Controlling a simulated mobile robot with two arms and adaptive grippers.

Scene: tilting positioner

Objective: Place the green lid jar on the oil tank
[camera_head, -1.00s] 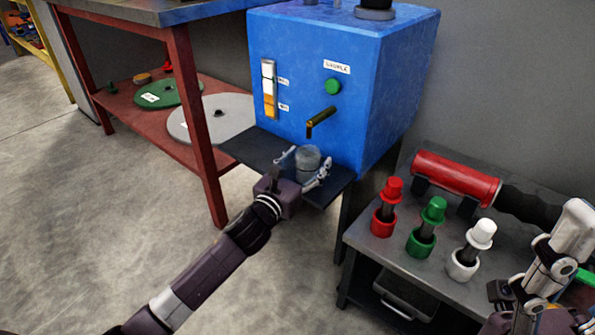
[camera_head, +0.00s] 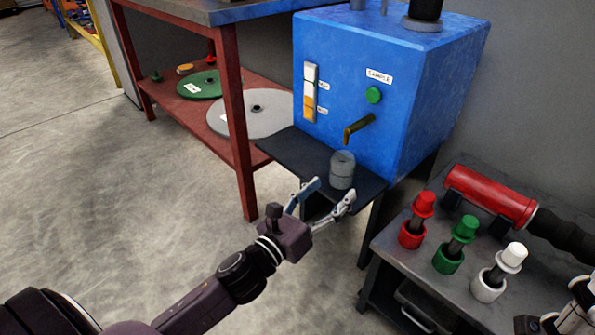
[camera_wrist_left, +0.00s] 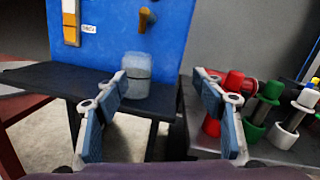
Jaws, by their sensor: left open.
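A grey translucent jar (camera_head: 342,170) stands upright on the dark shelf (camera_head: 285,150) of the blue oil tank (camera_head: 345,85), just below its brass spout (camera_head: 358,127). No green lid shows on it. It also shows in the left wrist view (camera_wrist_left: 136,75), beyond the fingers and left of centre. My left gripper (camera_head: 328,196) is open and empty, in front of the shelf edge and apart from the jar. A green-capped piece (camera_head: 455,245) stands on the right table, between a red one (camera_head: 416,220) and a white one (camera_head: 499,272). My right gripper (camera_head: 582,310) is partly cut off at the right edge.
The low grey table (camera_head: 405,268) at right also bears a red cylinder (camera_head: 490,193) with a black end. A red-legged bench (camera_head: 237,135) with green and grey discs on its lower shelf stands left of the tank. The floor in front is clear.

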